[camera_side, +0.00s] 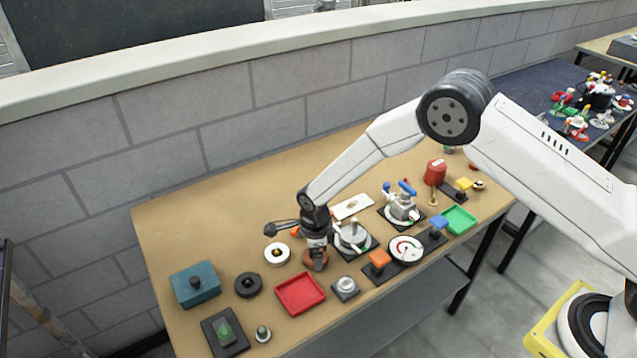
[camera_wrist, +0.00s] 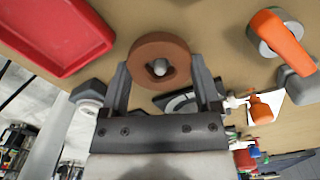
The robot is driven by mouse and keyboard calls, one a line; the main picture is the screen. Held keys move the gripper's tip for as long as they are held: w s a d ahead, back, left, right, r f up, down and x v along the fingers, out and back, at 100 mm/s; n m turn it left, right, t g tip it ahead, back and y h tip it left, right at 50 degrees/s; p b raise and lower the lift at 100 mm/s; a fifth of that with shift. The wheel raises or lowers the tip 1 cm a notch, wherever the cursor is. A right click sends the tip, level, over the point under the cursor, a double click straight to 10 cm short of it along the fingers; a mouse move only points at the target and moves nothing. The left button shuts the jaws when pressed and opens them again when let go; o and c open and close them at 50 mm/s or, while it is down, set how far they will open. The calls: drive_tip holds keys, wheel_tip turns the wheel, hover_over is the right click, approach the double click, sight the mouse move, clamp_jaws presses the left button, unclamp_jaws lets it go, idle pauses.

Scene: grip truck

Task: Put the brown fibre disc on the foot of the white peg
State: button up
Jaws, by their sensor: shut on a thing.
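The brown fibre disc (camera_wrist: 138,50) is between the two fingers of my gripper (camera_wrist: 160,78) in the wrist view. My gripper is shut on it by its rim. A pale grey rounded peg top (camera_wrist: 158,68) shows in the disc's hole, so the disc appears to be around that peg. Its colour is greyish here, and its foot is hidden by the disc. In the side view the disc (camera_side: 308,262) shows low under my gripper (camera_side: 318,262), close to the table. I cannot tell whether the disc rests on the foot or is a little above it.
A red tray (camera_side: 301,294) lies just in front of my gripper. A grey block with a knob (camera_side: 346,290) and an orange-topped block (camera_side: 379,260) stand nearby.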

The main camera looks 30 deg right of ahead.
drive_tip(key=shift+f, duration=0.15)
drive_tip(key=o, duration=1)
drive_tip(key=shift+o, duration=0.2)
drive_tip(key=shift+r, duration=3.75)
